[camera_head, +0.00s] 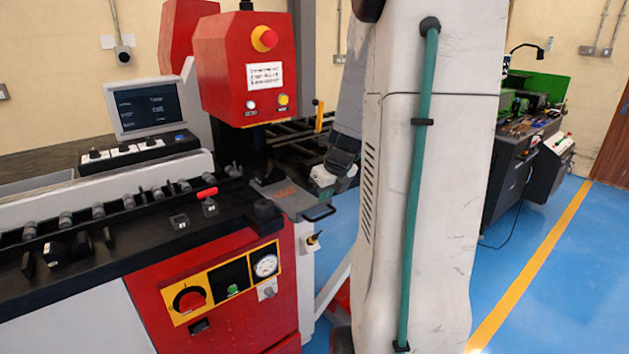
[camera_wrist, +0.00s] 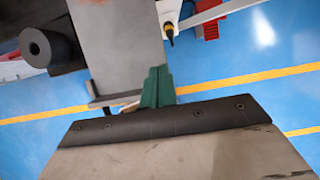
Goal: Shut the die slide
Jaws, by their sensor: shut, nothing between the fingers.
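The die slide (camera_head: 292,196) is a flat grey plate sticking out from the right end of the red and black bender, with a dark bar handle (camera_head: 319,214) on its outer edge. In the wrist view the slide (camera_wrist: 115,40) runs down from the top, and its handle (camera_wrist: 104,103) crosses its end. My gripper (camera_wrist: 156,84) shows green fingers together and empty, beside the right end of the handle. I cannot tell whether they touch it. In the head view my white wrist is just above and beyond the handle, and the fingertips cannot be made out.
A red control box (camera_head: 247,70) with an emergency button hangs above the slide. A dark cylinder (camera_head: 264,212) stands beside the slide, also seen in the wrist view (camera_wrist: 48,48).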

